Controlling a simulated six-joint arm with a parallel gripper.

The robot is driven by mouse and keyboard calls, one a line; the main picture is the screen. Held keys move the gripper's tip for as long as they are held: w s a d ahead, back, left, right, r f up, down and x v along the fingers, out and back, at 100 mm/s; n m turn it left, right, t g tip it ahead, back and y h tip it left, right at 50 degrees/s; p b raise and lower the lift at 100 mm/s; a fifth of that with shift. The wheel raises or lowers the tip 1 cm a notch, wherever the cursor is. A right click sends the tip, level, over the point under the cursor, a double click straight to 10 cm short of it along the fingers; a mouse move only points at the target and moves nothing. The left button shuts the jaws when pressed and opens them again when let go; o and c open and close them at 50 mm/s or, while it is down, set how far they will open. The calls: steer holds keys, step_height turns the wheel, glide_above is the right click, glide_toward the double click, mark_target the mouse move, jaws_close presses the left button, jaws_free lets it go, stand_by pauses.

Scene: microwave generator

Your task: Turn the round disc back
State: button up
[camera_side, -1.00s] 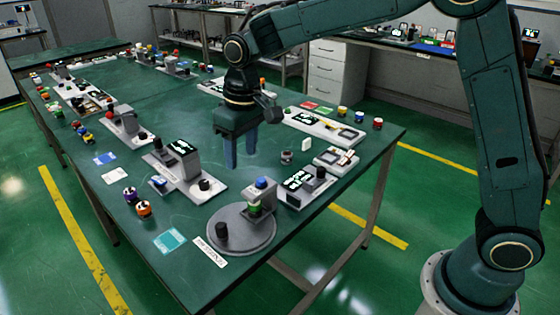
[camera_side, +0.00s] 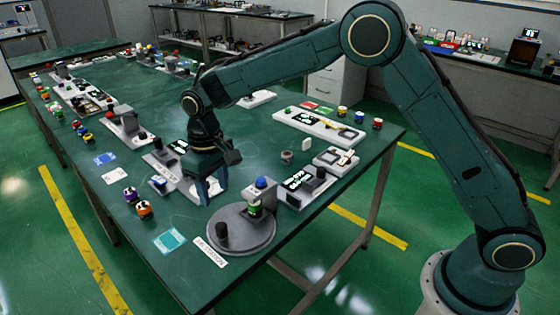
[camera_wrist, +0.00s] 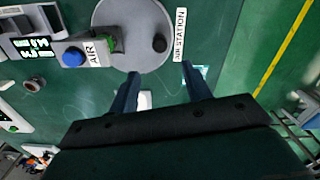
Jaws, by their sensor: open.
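The round grey disc (camera_side: 262,238) lies flat near the table's front corner. It also shows at the top of the wrist view (camera_wrist: 125,15). A black upright knob (camera_side: 222,232) stands on the disc's left side; in the wrist view the knob (camera_wrist: 159,43) is near the disc's right edge. My gripper (camera_side: 208,196) points down behind and left of the disc, apart from the knob. In the wrist view its two fingers (camera_wrist: 160,78) are spread with nothing held between them.
A grey block with a blue button (camera_side: 261,183) and green part stands at the disc's back edge, labelled AIR. An AIR STATION label (camera_side: 211,252) lies in front. A grey unit with display (camera_side: 298,181) is right, orange and purple pieces (camera_side: 143,209) left.

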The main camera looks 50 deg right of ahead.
mark_target(221, 225)
step_height(221, 225, down, 13)
steer(key=shift+r, duration=0.1)
stand_by(0.5)
jaws_close()
